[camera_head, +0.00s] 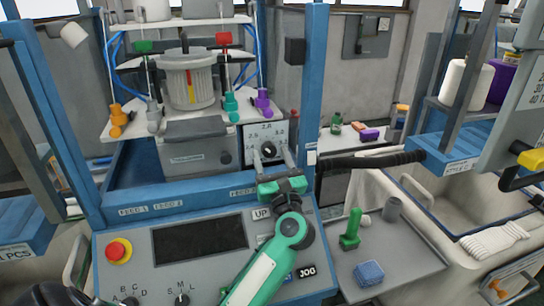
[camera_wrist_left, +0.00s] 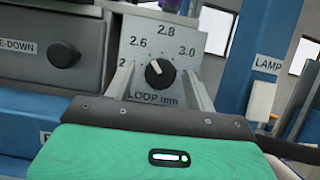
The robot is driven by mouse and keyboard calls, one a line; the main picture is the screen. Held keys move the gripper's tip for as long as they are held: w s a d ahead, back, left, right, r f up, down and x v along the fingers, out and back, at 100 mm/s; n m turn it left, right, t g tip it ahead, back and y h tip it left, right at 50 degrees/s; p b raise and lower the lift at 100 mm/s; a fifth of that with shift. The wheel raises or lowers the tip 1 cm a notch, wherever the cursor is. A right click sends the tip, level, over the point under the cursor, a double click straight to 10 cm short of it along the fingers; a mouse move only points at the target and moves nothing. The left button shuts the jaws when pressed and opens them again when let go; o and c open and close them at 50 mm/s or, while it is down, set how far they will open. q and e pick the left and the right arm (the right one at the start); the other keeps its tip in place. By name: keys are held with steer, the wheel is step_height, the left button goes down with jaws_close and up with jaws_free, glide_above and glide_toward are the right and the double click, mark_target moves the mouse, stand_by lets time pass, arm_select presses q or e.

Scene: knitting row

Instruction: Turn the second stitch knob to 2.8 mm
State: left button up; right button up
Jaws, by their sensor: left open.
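The stitch knob (camera_head: 268,149) is a small round black dial on a white plate (camera_wrist_left: 135,45) marked "LOOP mm". In the left wrist view the knob (camera_wrist_left: 159,72) has a white pointer mark tilted up and left, roughly toward 2.6; the 2.8 mark is at the top centre and 3.0 to the right. My left gripper (camera_head: 273,157), with a green body, is open in front of the plate. Its fingers (camera_wrist_left: 161,75) appear on either side of the knob with gaps to it; I cannot tell how far they reach.
A control panel with a red button (camera_head: 118,251), a dark screen (camera_head: 201,242) and selector knobs lies below. A black handle bar (camera_head: 370,160) sticks out right of the dial. A blue post (camera_head: 315,80) stands close by. A grey tray (camera_head: 390,262) holds a green piece and a blue block.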

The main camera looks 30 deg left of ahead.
arm_select(q)
steer(key=c, duration=1)
steer(key=shift+o, duration=0.2)
steer(key=shift+r+m+t+h+p, duration=0.15)
steer(key=shift+m+t+h+p, duration=0.15)
steer(key=shift+m+p, duration=0.45)
steer(key=m+t+h+p, duration=0.1)
steer(key=m+p, duration=0.3)
steer(key=p, duration=0.1)
steer(key=m+t+h+p, duration=0.1)
steer(key=m+h+p, duration=0.1)
steer(key=m+p, duration=0.2)
steer(key=shift+s+a+r+m+p, duration=0.15)
steer(key=shift+s+m+p, duration=0.1)
steer(key=shift+p, duration=0.25)
steer(key=shift+f+m+t+h+p, duration=0.2)
steer(key=shift+m+t+h+p, duration=0.1)
steer(key=shift+m+h+p, duration=0.45)
steer(key=o, duration=1)
steer(key=shift+c, duration=0.2)
